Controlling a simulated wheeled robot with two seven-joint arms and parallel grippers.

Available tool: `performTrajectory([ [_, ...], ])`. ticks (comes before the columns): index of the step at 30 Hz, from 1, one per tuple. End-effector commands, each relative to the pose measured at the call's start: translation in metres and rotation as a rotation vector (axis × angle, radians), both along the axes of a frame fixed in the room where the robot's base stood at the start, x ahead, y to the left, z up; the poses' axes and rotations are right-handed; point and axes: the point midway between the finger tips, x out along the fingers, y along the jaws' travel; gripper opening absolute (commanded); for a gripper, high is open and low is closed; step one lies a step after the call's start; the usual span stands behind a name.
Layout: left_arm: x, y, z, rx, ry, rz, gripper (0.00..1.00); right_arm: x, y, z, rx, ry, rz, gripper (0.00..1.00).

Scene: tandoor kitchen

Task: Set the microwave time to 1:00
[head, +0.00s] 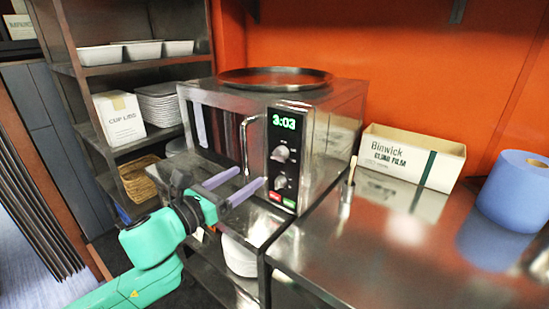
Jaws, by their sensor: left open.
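The steel microwave (335,125) stands on the metal counter. Its green display (285,123) reads 3:03. Below the display are an upper knob (280,154) and a lower knob (280,182) on the black control panel. A red button (275,196) and a green button (289,203) sit at the panel's bottom. My left gripper (236,186) is open in front of the microwave door's lower part, with one fingertip near the panel's lower left edge. I cannot tell whether that fingertip touches. My right gripper is not in view.
A dark round tray (275,79) lies on top of the microwave. A vertical door handle (246,146) stands left of the panel. A cling film box (413,157) and a blue roll (515,190) stand on the counter at right. Its front right area is clear.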

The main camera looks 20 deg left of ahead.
Motion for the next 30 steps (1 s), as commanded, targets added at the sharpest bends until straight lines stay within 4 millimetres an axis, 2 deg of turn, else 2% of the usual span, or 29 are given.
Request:
performTrajectory([
  [8, 0.039, -0.015, 0.007, -0.006, -0.003, 0.001, 0.78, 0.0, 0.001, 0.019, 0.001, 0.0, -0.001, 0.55],
  [15, 0.09, -0.038, 0.006, -0.004, 0.0, -0.002, 0.78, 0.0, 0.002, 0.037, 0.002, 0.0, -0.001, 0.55],
  [18, 0.106, -0.042, 0.003, -0.004, 0.001, 0.001, 0.78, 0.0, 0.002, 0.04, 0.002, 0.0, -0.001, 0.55],
  [21, 0.113, -0.045, 0.001, -0.002, 0.002, -0.001, 0.78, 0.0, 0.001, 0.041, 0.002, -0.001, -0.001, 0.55],
  [28, 0.114, -0.046, -0.001, 0.0, 0.002, -0.001, 0.78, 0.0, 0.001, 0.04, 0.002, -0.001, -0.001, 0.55],
  [29, 0.113, -0.046, -0.001, 0.0, 0.002, -0.001, 0.7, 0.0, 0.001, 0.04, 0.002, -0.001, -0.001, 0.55],
  [30, 0.114, -0.045, 0.0, 0.0, 0.002, -0.001, 0.55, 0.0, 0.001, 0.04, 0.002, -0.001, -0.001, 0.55],
])
